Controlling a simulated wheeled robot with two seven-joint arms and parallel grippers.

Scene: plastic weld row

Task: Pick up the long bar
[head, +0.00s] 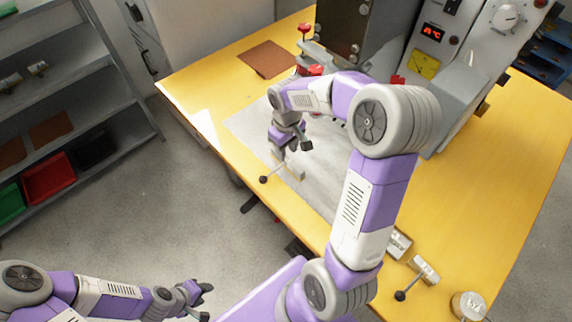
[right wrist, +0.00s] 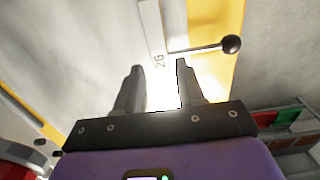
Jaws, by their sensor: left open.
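A pale metal bar marked "26" (right wrist: 152,35), which looks like the long bar, lies on the grey sheet near the table's left edge. A thin rod with a black ball knob (right wrist: 231,44) sticks out from its side. In the head view the bar (head: 291,168) shows only in part below my right gripper (head: 293,147). My right gripper is over the table; in the right wrist view its two fingers (right wrist: 158,78) stand apart, with the bar beyond their tips. I see no contact. My left gripper (head: 205,301) is open and empty over the floor at lower left.
Two smaller metal blocks (head: 424,268), one with a knobbed rod, and a round metal piece (head: 468,305) stand at the front right of the yellow table (head: 480,215). A press machine (head: 345,35) stands behind my right arm. A brown sheet (head: 267,59) lies at the back left.

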